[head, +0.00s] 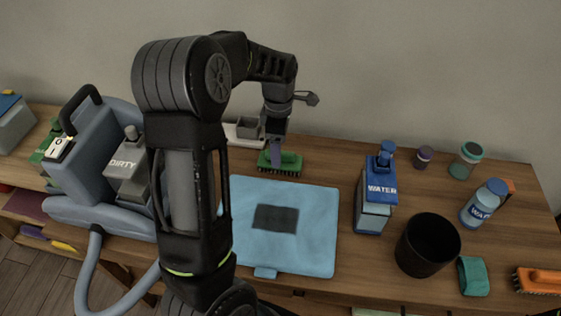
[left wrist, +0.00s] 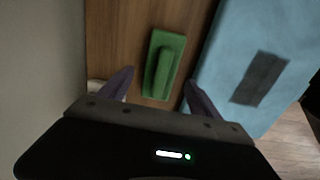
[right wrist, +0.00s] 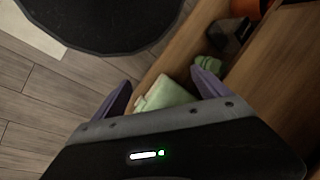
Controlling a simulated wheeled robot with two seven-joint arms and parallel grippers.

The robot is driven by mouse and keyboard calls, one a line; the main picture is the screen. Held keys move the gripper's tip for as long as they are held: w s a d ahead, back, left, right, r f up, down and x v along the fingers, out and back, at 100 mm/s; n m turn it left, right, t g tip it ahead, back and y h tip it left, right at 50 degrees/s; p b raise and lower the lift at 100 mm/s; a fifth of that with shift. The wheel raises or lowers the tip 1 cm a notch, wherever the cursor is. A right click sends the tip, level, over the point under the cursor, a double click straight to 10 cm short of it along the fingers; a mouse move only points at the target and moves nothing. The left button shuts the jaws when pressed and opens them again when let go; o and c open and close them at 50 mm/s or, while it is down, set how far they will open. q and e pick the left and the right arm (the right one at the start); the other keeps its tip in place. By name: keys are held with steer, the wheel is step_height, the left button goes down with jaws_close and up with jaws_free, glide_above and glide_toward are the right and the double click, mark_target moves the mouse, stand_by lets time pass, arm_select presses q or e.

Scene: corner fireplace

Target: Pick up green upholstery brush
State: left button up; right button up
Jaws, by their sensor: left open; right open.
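The green upholstery brush (head: 288,162) lies on the wooden table near the wall, behind the light blue cloth. My left gripper (head: 276,152) is just above it, pointing down, and partly covers its left part. In the left wrist view the brush (left wrist: 163,65) shows its green back and raised handle, lying ahead of and between the two open fingers (left wrist: 155,88). The fingers hold nothing. My right gripper (right wrist: 165,90) is open and empty, seen only in its wrist view, away from the brush and low beside wooden shelving.
The blue cloth (head: 310,225) with a dark patch lies right in front of the brush. A blue-grey cleaning machine (head: 90,160) stands left. The wall (head: 400,70) is close behind.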

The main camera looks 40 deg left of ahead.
arm_select(q)
steer(key=shift+f, duration=0.1)
steer(key=f, duration=0.5)
steer(key=shift+d+p, duration=0.2)
steer(key=shift+p, duration=0.15)
steer(key=shift+c, duration=0.4)
steer(key=c, duration=1.5)
steer(key=shift+o, duration=0.2)
steer(key=shift+r, duration=0.15)
step_height(320, 180, up, 10)
steer(key=shift+f, duration=0.1)
